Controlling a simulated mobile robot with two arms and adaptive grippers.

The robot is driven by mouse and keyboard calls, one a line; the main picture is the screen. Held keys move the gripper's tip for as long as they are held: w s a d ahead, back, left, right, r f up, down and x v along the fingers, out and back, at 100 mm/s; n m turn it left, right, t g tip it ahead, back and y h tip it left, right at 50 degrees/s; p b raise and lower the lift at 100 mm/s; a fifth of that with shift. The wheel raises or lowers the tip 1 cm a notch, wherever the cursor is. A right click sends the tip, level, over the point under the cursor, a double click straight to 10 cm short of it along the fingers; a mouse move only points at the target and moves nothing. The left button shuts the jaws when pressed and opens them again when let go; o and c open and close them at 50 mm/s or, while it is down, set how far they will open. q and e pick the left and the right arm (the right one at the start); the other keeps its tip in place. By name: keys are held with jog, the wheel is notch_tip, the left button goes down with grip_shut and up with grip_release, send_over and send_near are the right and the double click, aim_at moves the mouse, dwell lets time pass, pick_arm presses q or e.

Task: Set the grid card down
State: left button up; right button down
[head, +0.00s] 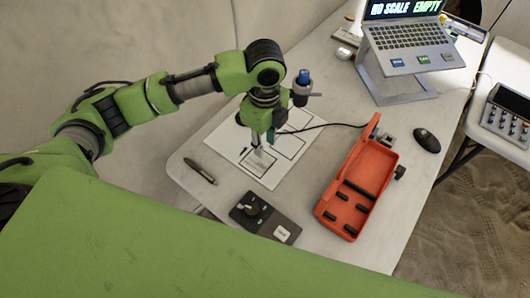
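My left gripper (262,143) points down over a white sheet (300,152) with dark outlined boxes, on the pale table. A small pale card with fine markings (259,166), possibly the grid card, shows just below the fingertips, within or over the nearest outlined box. The fingers are small and partly hidden by the gripper body. I cannot tell whether they are shut on the card or apart from it, nor whether the card touches the sheet. My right gripper is not in view.
An open orange case (347,217) stands right of the sheet. A dark flat device (270,220) and a dark pen-like tool (200,172) lie near the front edge. A black mouse (427,140) and a laptop on a stand (400,98) are farther right. A cable crosses the table.

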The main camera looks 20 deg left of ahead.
pick_arm(q)
jog(key=shift+r, duration=1.6)
